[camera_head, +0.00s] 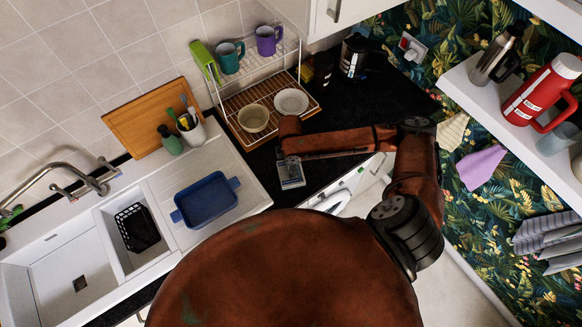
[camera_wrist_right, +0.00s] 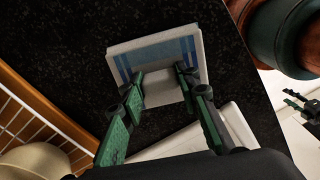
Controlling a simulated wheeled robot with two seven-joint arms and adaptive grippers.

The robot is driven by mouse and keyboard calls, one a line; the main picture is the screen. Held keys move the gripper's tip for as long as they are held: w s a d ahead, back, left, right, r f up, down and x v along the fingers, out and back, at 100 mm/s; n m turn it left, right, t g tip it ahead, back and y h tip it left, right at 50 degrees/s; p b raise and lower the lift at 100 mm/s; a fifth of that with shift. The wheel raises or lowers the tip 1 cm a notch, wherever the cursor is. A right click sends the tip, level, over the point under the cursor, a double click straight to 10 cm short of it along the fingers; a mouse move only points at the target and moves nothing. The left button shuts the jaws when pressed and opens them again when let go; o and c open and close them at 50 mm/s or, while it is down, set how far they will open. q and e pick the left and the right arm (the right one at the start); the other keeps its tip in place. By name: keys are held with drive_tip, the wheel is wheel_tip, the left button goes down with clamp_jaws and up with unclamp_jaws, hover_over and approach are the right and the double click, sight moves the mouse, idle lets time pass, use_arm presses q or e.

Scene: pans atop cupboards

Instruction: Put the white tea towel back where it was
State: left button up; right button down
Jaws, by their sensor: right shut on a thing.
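The white tea towel (camera_wrist_right: 151,50) is a folded square pad with blue stripes, seen in the right wrist view against the black worktop. My right gripper (camera_wrist_right: 158,84) has its two green fingers shut on the towel's near side. In the head view my right arm reaches in from the right, and the towel (camera_head: 291,174) shows small beneath its end, near the worktop's front edge. I cannot tell whether the towel touches the worktop. The right gripper's fingers are mostly hidden by the arm there.
A wire dish rack (camera_head: 231,104) with bowls and mugs stands behind the arm. A blue tub (camera_head: 207,199) sits on the white drainer (camera_head: 243,190) to the left. A kettle (camera_head: 354,55) stands at the back. Cream (camera_head: 453,131), purple (camera_head: 482,166) and striped (camera_head: 546,234) cloths hang at right.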

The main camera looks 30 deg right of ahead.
drive_tip(key=shift+f, duration=0.2)
drive_tip(key=c, duration=1.5)
unclamp_jaws()
drive_tip(key=shift+f, duration=0.1)
drive_tip(key=shift+o, duration=0.2)
wheel_tip(320, 180, up, 12)
drive_tip(key=b, duration=0.1)
